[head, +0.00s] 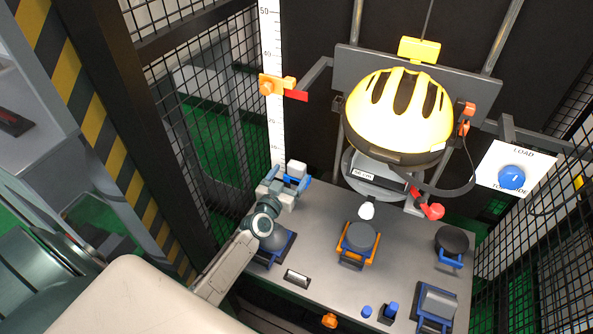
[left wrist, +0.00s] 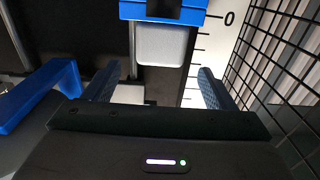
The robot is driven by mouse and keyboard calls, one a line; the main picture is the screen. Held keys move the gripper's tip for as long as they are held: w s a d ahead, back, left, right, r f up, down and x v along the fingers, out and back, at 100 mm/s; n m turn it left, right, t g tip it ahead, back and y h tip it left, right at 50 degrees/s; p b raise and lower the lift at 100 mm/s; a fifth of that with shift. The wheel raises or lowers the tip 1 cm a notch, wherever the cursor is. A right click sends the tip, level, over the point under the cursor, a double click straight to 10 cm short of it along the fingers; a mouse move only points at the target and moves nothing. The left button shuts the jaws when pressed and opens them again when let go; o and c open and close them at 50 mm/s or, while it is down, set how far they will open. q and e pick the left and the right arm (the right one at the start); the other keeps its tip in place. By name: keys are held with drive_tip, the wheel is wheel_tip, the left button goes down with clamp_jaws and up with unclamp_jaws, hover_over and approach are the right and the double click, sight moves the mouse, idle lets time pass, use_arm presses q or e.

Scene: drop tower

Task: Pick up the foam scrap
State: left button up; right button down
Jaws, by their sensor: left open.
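My right gripper is not in view.
A yellow helmet (head: 400,112) hangs over a round anvil. Several fixtures stand on the bench, including an orange-framed pad (head: 358,240) and a dark round pad (head: 452,241). A red-handled part (head: 431,211) is right of the lump. Wire mesh (head: 215,120) closes the left side.

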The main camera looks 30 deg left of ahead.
sight(297, 169)
use_arm(q)
drive_tip(key=shift+w+f, duration=0.15)
drive_tip(key=shift+w, duration=1.1)
drive_tip(key=c, duration=1.1)
drive_tip(key=shift+o, duration=0.2)
